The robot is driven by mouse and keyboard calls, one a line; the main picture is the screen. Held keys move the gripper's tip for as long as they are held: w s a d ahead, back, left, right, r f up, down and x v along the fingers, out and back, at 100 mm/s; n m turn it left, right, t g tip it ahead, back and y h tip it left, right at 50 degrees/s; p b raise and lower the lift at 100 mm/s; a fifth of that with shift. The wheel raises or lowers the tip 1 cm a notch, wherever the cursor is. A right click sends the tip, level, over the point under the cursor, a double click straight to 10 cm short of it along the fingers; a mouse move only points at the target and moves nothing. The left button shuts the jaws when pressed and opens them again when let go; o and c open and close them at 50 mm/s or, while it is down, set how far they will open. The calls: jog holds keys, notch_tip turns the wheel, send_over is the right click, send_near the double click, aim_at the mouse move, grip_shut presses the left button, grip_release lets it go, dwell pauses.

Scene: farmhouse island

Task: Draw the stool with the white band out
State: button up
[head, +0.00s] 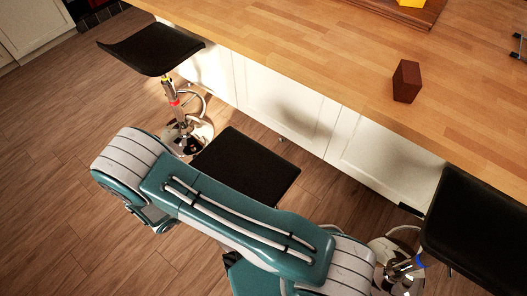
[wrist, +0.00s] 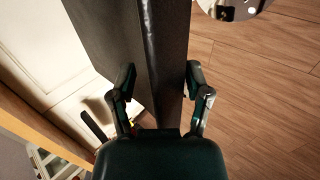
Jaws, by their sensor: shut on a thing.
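A stool with a flat black seat (head: 250,168) stands in the middle, between two other stools and in front of the island. Its post is hidden under my arm, so I cannot see a white band. In the wrist view my gripper (wrist: 158,88) has its fingers on both sides of a dark stool seat (wrist: 165,45), shut on its edge. The gripper is hidden in the head view; the held seat appears to be the middle one.
The left stool (head: 152,48) has red and yellow bands on its post. The right stool (head: 480,230) shows a blue band. White cabinets (head: 285,105) stand behind, under the wooden countertop (head: 330,55) with a brown block (head: 406,81). Wooden floor (head: 60,200) is open at left.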

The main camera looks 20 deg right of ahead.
jog(key=shift+s+a+f, duration=0.15)
jog(key=shift+s+a, duration=0.4)
jog(key=shift+a, duration=0.1)
jog(key=shift+s+a+f, duration=0.15)
jog(key=shift+s+a, duration=0.35)
jog(key=shift+a, duration=0.1)
jog(key=o, duration=1.3)
jog(key=shift+w+a, duration=0.1)
jog(key=shift+a, duration=0.05)
jog(key=shift+w+r, duration=0.1)
jog(key=shift+v, duration=5)
jog(key=s+a+r, duration=0.1)
jog(key=s+a, duration=0.1)
jog(key=a, duration=0.1)
jog(key=s+a+r, duration=0.1)
jog(key=s+a, duration=0.2)
jog(key=a, duration=0.1)
jog(key=s+a+r, duration=0.1)
jog(key=s+a, duration=0.1)
jog(key=a, duration=0.2)
jog(key=shift+s+a+r, duration=0.1)
jog(key=shift+s+a, duration=0.1)
jog(key=shift+s, duration=0.2)
